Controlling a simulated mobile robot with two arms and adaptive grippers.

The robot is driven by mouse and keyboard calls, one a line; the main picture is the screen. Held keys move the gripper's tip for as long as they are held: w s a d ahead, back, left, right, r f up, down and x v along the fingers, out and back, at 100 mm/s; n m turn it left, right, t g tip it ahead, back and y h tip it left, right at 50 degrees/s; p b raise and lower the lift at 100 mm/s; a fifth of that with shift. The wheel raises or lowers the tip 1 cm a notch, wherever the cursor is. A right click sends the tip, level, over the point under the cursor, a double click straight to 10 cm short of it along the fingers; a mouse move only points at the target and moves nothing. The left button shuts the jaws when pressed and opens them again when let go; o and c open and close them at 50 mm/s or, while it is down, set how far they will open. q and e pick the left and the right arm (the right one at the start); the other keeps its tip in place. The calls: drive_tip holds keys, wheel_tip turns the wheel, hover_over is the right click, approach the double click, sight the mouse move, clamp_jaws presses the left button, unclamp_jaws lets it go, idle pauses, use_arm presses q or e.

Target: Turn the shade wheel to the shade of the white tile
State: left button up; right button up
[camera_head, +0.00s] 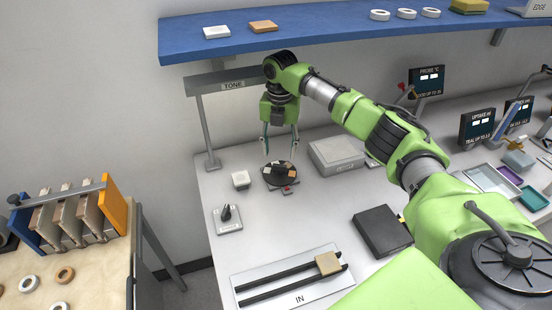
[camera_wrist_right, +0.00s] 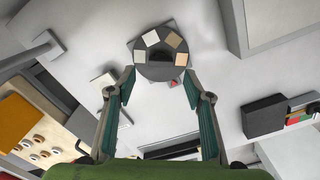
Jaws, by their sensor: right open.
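The shade wheel (camera_head: 280,174) is a dark disc under the TONE sign, with a dark hub and several swatches from white to tan and pinkish; the wrist view shows it (camera_wrist_right: 150,72) from above. A small whitish tile (camera_head: 241,180) on a block stands just left of the wheel; a pale block shows there in the wrist view (camera_wrist_right: 104,80). Another white tile (camera_head: 217,32) lies on the blue shelf. My right gripper (camera_head: 281,152) is open and empty, pointing down above the wheel; its fingers (camera_wrist_right: 159,75) are spread toward the wheel's near side. Contact cannot be told. My left gripper is not in view.
The TONE sign and post (camera_head: 205,130) stand behind left of the wheel. A knob plate (camera_head: 228,219) is in front, a grey box (camera_head: 336,156) to the right, a black box (camera_head: 381,231) nearer. A railed IN plate (camera_head: 290,284) lies at the front. Bench between is clear.

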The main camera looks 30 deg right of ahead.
sight(280, 166)
wheel_tip(280, 166, down, 6)
drive_tip(key=shift+s+f+p, duration=0.1)
drive_tip(key=shift+p, duration=0.55)
drive_tip(key=shift+c, duration=0.3)
drive_tip(key=c, duration=1)
